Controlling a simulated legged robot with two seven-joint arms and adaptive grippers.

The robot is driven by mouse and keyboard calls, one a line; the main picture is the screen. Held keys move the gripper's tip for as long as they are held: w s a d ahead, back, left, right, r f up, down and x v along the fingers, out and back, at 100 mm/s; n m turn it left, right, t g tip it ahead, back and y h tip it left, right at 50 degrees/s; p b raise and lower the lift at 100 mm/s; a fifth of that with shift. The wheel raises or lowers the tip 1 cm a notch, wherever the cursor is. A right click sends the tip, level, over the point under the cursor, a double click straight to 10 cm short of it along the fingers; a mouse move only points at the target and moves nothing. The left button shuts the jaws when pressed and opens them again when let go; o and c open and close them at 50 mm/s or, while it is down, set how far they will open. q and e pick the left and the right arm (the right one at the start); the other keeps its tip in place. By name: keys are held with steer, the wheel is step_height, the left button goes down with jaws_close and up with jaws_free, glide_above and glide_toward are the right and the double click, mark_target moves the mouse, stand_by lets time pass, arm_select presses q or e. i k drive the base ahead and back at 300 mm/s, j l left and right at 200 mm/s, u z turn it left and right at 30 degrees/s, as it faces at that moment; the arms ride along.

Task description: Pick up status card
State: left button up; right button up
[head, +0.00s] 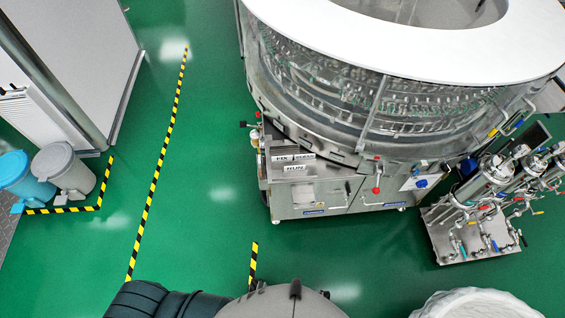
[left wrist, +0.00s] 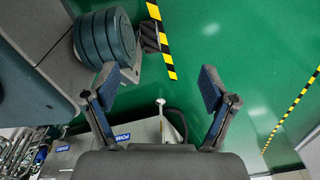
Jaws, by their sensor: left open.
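Small white status cards sit on a ledge at the front left of the rotary washer (head: 300,197) in the head view. One reads "RUN" (head: 295,168); another seems to read "FIX" (head: 279,158), and a third card (head: 304,156) beside it is too small to read surely. My left gripper (left wrist: 158,85) shows in the left wrist view, its two blue-padded fingers spread wide with nothing between them. No card can be made out in that view. Neither gripper shows in the head view, and my right gripper is in no view.
A red-knobbed lever (head: 376,188) sticks out at the washer's front. A filter unit (head: 480,215) with valves stands to its right. Blue (head: 24,176) and grey (head: 64,170) bins stand at the far left. Green floor (head: 205,200) with striped tape is clear before the washer.

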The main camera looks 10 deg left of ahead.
mark_target(284, 158)
steer(key=z, duration=0.4)
steer(key=i+j+z, duration=0.1)
steer(key=j+z, duration=1.15)
